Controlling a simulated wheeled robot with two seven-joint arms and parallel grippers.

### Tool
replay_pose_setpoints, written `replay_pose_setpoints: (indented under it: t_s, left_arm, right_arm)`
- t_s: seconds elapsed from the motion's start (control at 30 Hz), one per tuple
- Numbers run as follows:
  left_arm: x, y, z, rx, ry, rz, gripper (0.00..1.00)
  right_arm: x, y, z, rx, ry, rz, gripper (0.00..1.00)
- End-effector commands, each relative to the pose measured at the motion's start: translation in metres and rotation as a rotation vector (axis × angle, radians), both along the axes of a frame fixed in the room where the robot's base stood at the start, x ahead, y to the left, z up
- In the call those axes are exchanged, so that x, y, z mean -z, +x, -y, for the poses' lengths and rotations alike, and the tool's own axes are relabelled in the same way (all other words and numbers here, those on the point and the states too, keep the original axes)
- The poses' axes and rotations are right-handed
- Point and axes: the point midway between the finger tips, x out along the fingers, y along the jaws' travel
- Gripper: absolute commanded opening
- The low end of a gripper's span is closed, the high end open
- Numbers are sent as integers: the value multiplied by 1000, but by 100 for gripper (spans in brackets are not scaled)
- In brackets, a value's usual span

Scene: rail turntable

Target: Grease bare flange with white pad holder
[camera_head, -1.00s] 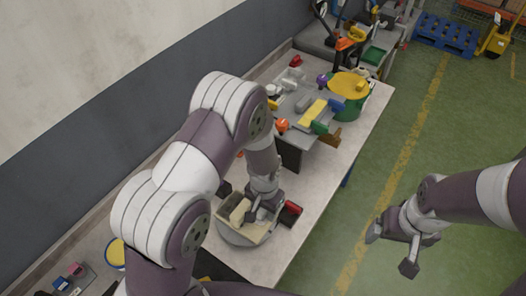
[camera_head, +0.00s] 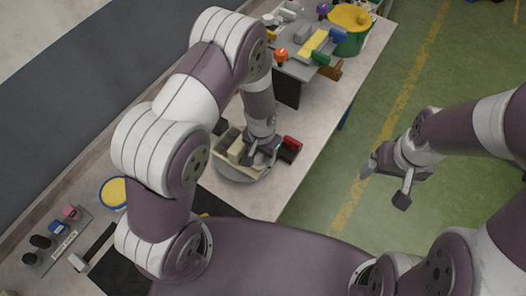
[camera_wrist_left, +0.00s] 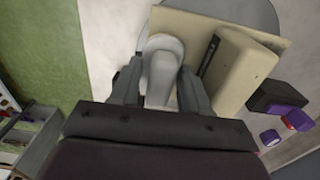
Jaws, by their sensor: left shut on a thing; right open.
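My left gripper (camera_head: 258,154) is low over the grey turntable (camera_head: 238,176). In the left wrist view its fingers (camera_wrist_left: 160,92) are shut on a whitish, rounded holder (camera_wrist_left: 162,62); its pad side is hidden. A cream rail piece lies on the turntable, with a flat flange (camera_wrist_left: 205,25) and a raised block (camera_wrist_left: 240,68) on it. The holder is over the flange, left of the block; I cannot tell whether it touches. My right gripper (camera_head: 382,186) is open and empty, out over the green floor.
A dark box with a red top (camera_head: 290,149) stands right of the turntable. A yellow-topped tin (camera_head: 113,192) and a grey tray of small coloured items (camera_head: 58,240) are at the left. A tool rack and a green bin (camera_head: 350,40) stand at the back.

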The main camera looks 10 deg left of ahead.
Motion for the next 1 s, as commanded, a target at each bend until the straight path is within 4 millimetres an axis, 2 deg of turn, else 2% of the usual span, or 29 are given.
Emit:
replay_pose_setpoints:
  t_s: [1.0]
  left_arm:
    - [8,0,0,1,0,0,22]
  right_arm:
    - [6,0,0,0,0,0,89]
